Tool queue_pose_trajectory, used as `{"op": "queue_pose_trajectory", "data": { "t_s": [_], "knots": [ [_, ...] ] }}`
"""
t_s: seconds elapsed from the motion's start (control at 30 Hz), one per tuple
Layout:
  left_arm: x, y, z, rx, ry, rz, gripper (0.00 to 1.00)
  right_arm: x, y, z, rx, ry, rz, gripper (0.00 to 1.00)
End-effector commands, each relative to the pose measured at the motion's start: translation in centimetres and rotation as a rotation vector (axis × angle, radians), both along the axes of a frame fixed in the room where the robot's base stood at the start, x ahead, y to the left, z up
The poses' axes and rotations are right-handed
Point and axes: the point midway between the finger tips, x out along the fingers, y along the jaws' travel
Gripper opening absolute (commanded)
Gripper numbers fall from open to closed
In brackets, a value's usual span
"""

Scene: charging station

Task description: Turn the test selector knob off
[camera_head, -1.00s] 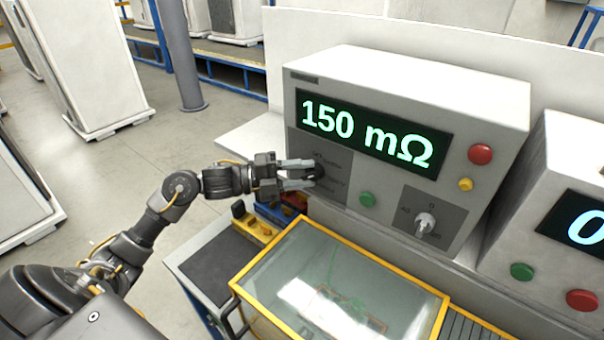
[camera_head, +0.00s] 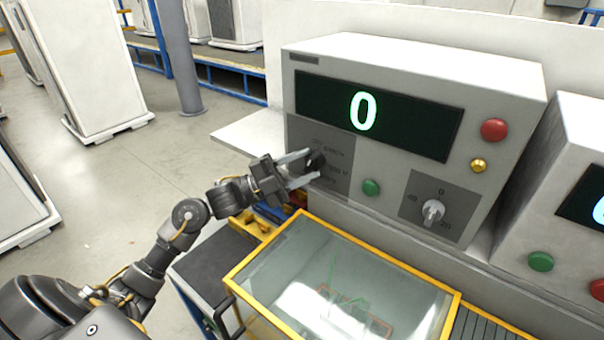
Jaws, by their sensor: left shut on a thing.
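The test selector knob (camera_head: 317,160) is a dark round knob on a grey label panel at the left of the tester's front. My left gripper (camera_head: 310,168) has its two light fingers on either side of the knob and is shut on it, with the wrist rolled at a slant. The fingers and knob hide part of the panel lettering. The tester's display (camera_head: 376,115) reads a green "0". My right gripper is not in view.
A silver knob (camera_head: 432,212), a green button (camera_head: 371,187), a red button (camera_head: 494,130) and a yellow one (camera_head: 478,165) sit on the same front. A yellow-framed glass-topped box (camera_head: 340,285) stands below. A second tester (camera_head: 560,215) is at right.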

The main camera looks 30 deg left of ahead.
Motion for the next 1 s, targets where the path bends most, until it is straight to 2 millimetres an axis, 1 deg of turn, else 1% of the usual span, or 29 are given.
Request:
{"op": "queue_pose_trajectory", "data": {
  "t_s": [0.03,0.1,0.3,0.5,0.7,1.0],
  "knots": [
    [0.0,-0.1,-0.5,-0.040,0.007,-0.001,0.18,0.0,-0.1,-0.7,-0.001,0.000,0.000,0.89],
    [0.0,-0.2,-0.5,-0.097,0.014,0.000,0.18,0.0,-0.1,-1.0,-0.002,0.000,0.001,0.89],
    [-0.1,-0.3,-0.6,-0.234,0.035,0.000,0.18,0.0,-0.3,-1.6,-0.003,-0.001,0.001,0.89],
    [0.0,-0.4,-0.6,-0.326,0.047,0.000,0.18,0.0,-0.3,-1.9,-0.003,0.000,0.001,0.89],
    [0.0,-0.5,-0.5,-0.372,0.054,0.000,0.18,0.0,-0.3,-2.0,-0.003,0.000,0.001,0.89],
    [0.0,-0.5,-0.5,-0.386,0.056,-0.001,0.18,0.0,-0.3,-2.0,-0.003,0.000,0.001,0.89]
  ]
}}
